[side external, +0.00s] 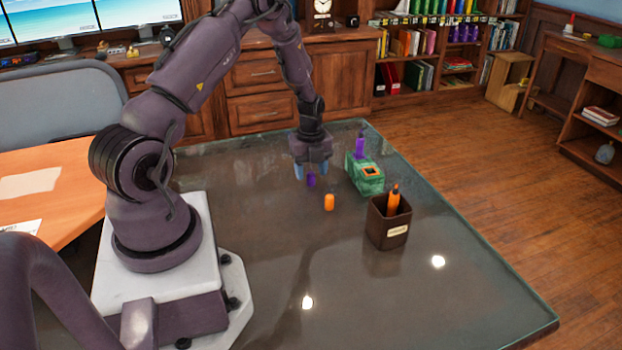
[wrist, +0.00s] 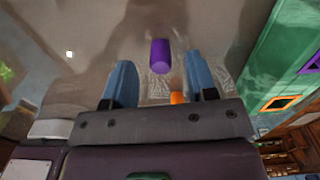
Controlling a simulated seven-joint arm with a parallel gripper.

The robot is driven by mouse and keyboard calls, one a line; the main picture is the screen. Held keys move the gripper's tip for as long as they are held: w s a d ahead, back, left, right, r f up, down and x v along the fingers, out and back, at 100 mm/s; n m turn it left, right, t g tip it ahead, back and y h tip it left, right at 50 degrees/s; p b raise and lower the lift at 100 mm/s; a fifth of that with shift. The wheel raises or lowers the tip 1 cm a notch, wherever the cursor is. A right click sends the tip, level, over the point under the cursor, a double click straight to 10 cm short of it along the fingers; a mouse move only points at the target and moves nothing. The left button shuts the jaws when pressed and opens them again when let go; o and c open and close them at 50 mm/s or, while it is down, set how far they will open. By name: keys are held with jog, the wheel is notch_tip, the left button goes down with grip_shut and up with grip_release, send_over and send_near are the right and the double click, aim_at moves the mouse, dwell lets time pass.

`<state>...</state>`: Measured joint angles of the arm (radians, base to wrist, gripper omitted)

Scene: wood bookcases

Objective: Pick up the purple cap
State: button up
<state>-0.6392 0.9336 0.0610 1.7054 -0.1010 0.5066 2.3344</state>
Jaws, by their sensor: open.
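The purple cap (side external: 311,181) is a small cylinder on the dark glossy table, just below my gripper (side external: 305,172) in the side view. In the wrist view the purple cap (wrist: 160,56) shows ahead of my gripper (wrist: 160,75), roughly between the lines of its two blue fingers. The fingers are apart with nothing held. I cannot tell exactly how high the fingertips are above the table.
An orange cap (side external: 329,202) stands close by on the table. A green block (side external: 364,178) with an orange-edged square hole carries a purple marker (side external: 360,146). A dark pen cup (side external: 379,230) holds an orange marker (side external: 393,199). The front table area is clear.

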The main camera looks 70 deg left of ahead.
notch_tip(320, 180, down, 2)
jog(key=shift+f, duration=0.25)
grip_shut()
jog(key=shift+r, duration=0.15)
jog(key=shift+w+r, duration=0.1)
jog(key=shift+r, duration=0.5)
jog(key=s+d+r, duration=0.9)
jog(key=s+r, duration=0.2)
jog(key=shift+r, duration=0.3)
